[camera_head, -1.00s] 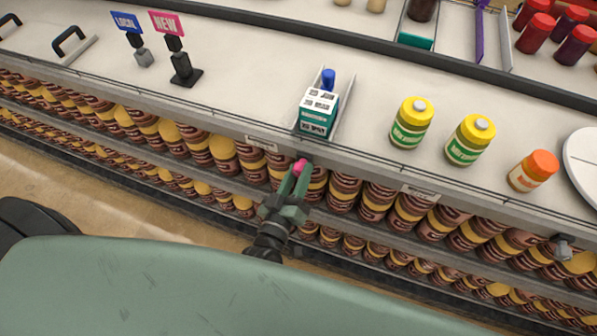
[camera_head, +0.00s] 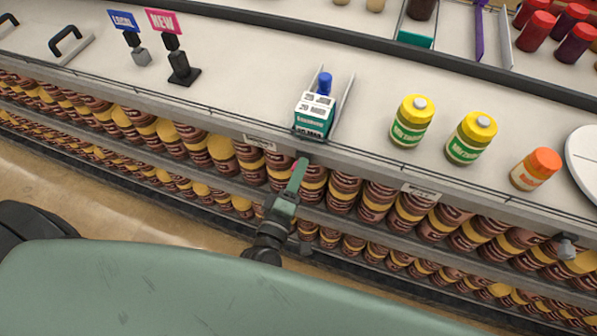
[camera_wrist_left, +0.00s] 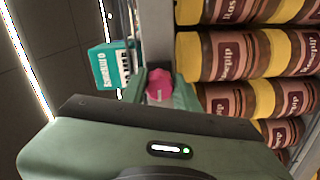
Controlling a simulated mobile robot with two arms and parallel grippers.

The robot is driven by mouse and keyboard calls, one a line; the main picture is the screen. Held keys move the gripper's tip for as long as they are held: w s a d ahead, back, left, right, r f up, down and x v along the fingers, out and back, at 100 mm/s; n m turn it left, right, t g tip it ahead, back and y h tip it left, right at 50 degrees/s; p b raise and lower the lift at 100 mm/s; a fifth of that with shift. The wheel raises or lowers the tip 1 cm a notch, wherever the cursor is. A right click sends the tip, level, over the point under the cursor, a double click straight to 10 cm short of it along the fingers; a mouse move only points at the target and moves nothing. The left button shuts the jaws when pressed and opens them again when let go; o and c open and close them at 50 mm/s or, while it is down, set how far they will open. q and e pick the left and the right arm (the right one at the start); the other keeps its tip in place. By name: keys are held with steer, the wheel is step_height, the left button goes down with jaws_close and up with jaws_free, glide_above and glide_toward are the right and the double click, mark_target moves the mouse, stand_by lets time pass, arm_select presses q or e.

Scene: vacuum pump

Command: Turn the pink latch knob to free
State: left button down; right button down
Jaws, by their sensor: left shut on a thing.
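The pink latch knob (camera_wrist_left: 159,84) sits on the front edge of the shelf. In the left wrist view it lies between the fingers of my left gripper (camera_wrist_left: 163,92), which is shut on it. In the head view my left gripper (camera_head: 299,170) reaches up to the shelf edge with its fingers seen nearly edge-on, and they hide most of the knob. A teal and white carton (camera_head: 313,117) stands on the shelf just above the knob, between two clear rails. It also shows in the left wrist view (camera_wrist_left: 109,67). My right gripper does not show.
Two yellow-capped jars (camera_head: 411,122) and an orange-capped jar (camera_head: 535,169) stand to the right on the shelf. Small signs (camera_head: 168,45) and a black handle (camera_head: 68,42) are at the left. Rows of brown jars (camera_head: 222,152) fill the shelves below.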

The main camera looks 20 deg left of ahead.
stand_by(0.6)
arm_select(q)
steer(key=c, duration=1.1)
jaws_free()
steer(key=shift+o, duration=0.2)
steer(key=s+b, duration=0.2)
steer(key=s, duration=0.5)
steer(key=shift+s+a, duration=0.15)
steer(key=shift+s, duration=0.25)
